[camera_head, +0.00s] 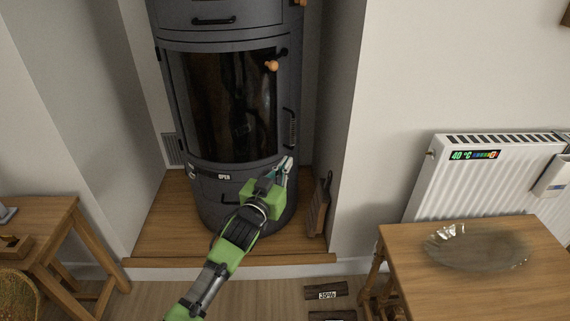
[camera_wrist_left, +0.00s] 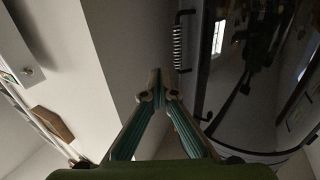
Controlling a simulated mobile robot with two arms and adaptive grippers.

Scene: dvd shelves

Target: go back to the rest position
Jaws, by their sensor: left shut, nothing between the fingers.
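My left gripper (camera_head: 284,166) is in front of the lower right part of a dark grey stove (camera_head: 230,120). Its arm reaches up from the bottom of the head view. In the left wrist view the teal-lined fingers of this gripper (camera_wrist_left: 157,82) meet at their tips, with nothing between them. The stove's coiled door handle (camera_wrist_left: 177,42) is beyond the fingertips in that view, and I see a gap between them. The glass door looks closed. My right gripper is not in view.
The stove stands on a raised wooden hearth (camera_head: 160,225) between walls. A brush (camera_head: 319,205) leans at the hearth's right. A wooden table (camera_head: 400,250) with a glass dish (camera_head: 475,247) and a white radiator (camera_head: 440,190) are at the right. Another wooden table (camera_head: 50,215) is at the left.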

